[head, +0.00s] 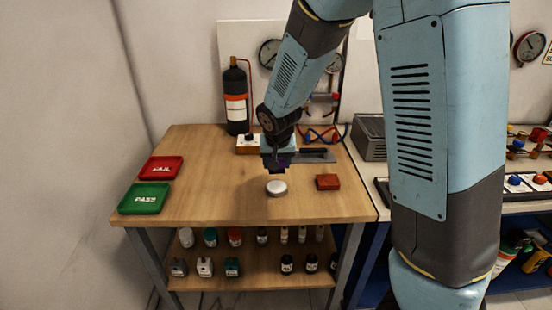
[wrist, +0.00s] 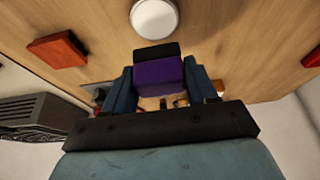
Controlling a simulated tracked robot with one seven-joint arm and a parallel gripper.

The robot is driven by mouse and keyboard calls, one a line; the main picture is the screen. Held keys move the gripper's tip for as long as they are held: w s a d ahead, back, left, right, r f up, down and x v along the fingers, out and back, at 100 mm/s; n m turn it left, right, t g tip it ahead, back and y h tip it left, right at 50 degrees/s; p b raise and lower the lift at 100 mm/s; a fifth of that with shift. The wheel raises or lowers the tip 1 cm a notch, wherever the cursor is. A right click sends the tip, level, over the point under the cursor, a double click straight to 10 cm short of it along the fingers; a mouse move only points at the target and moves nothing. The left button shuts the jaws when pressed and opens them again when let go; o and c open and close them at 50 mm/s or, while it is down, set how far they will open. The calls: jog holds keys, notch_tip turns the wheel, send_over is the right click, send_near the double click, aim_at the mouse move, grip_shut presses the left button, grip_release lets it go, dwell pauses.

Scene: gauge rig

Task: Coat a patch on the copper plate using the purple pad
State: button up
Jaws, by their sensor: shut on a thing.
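The purple pad (wrist: 158,76), with a dark layer along one edge, is held between the two fingers of my gripper (wrist: 160,80) in the wrist view. In the head view my gripper (head: 276,162) points down over the middle of the wooden table, just behind a round white-topped dish (head: 276,187). The pad shows there only as a small dark purple patch and appears to be above the table. A flat greyish plate (head: 318,157) with a dark bar on it lies right of my gripper, partly hidden.
A red block (head: 327,182) lies right of the dish. Red FAIL (head: 161,168) and green PASS (head: 145,198) trays stand at the table's left. A black bottle (head: 236,98) and gauge board (head: 232,45) stand behind. The front of the wooden table (head: 225,207) is clear.

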aim_at(277, 173)
jog(key=shift+f, duration=2.5)
jog(key=shift+f, duration=0.55)
dwell(0.4)
jog(key=shift+r, duration=3.55)
jog(key=w+d+f+m, duration=0.1)
jog(key=w+d, duration=0.4)
jog(key=d, duration=0.1)
jog(key=w+d+m, duration=0.1)
jog(key=w+d, duration=0.4)
jog(key=d, duration=0.1)
jog(key=w+d+f+m+h, duration=0.1)
jog(key=w+d, duration=0.5)
jog(key=shift+d+f, duration=0.2)
jog(key=shift+f, duration=0.15)
jog(key=shift+a, duration=0.1)
